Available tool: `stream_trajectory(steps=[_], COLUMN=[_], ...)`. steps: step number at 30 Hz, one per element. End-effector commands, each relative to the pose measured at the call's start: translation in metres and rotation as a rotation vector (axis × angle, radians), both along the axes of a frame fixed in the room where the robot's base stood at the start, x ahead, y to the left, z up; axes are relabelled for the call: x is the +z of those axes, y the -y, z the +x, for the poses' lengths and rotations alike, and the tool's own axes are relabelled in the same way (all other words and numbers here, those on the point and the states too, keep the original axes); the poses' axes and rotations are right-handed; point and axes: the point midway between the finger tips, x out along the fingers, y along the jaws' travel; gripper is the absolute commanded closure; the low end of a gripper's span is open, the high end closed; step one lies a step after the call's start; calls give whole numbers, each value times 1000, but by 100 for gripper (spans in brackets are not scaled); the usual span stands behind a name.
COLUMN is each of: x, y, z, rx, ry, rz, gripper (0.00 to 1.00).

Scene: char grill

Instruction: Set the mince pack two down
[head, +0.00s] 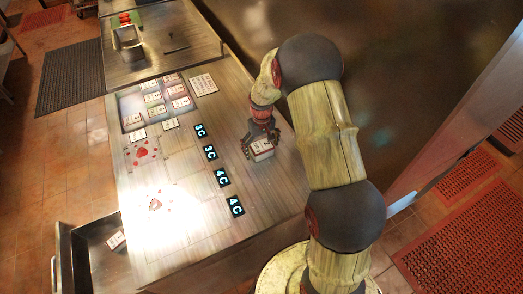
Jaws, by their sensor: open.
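A small white pack with a dark-marked label (262,151) is on the wooden counter, right of the column of dark number tags. My gripper (261,138) points down directly over this pack, with its open fingers at the pack's upper side. The pack appears to rest on the counter, but I cannot tell whether the fingers still touch it. I cannot read its label, so I cannot tell whether it is mince pack two.
Several similar packs sit in a tray (124,112) at the counter's back left. Dark tags reading 3C and 4C (210,152) run down the middle.

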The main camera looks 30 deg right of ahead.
Motion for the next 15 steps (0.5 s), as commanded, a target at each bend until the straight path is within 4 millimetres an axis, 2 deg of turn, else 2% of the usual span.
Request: stream_trajectory(steps=[3, 15], x=[1, 1], y=[0, 0], z=[0, 0], rx=[0, 0], ry=[0, 0], rz=[0, 0], gripper=[9, 32])
